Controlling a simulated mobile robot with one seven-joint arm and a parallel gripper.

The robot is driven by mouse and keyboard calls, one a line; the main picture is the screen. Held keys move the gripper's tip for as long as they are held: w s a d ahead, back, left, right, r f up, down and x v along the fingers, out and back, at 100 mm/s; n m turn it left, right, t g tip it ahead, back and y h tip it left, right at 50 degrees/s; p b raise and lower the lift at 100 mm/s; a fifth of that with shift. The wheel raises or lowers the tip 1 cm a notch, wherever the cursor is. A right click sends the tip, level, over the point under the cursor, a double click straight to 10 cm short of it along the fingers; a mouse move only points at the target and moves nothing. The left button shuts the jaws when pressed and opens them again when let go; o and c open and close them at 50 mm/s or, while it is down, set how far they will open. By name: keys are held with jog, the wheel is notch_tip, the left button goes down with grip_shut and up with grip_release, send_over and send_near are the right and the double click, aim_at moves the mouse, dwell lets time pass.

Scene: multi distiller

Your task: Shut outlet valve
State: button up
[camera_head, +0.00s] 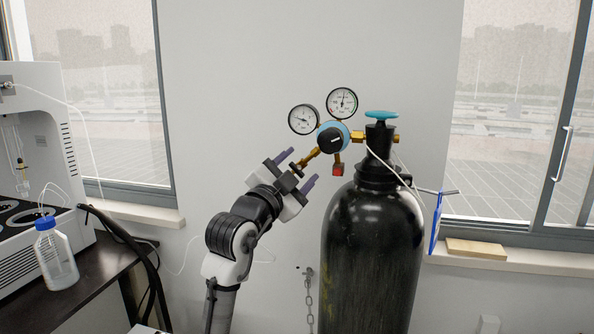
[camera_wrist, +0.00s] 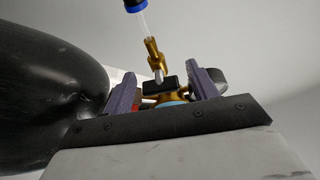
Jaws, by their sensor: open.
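The regulator (camera_head: 330,137), with a blue body, two round gauges and brass fittings, is on top of a black gas cylinder (camera_head: 370,260). A brass outlet fitting (camera_head: 309,158) points down and left from it. In the wrist view a small black handle (camera_wrist: 162,88), seemingly the outlet valve's, sits on the brass fitting (camera_wrist: 153,52). My gripper (camera_head: 296,171) is open, its two purple fingers on either side of the outlet end. In the wrist view my gripper (camera_wrist: 163,74) shows the handle between the fingers, with gaps; contact cannot be told.
A teal handwheel (camera_head: 381,114) tops the cylinder, and a red part (camera_head: 338,170) hangs below the regulator. A white hose (camera_head: 385,163) passes beside the cylinder neck. A bench with a bottle (camera_head: 56,256) and machine is left. A chain (camera_head: 309,295) hangs on the wall.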

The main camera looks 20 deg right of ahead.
jog(key=b+v, duration=0.4)
jog(key=v, duration=1)
jog(key=shift+b, duration=0.4)
jog(key=shift+d, duration=0.1)
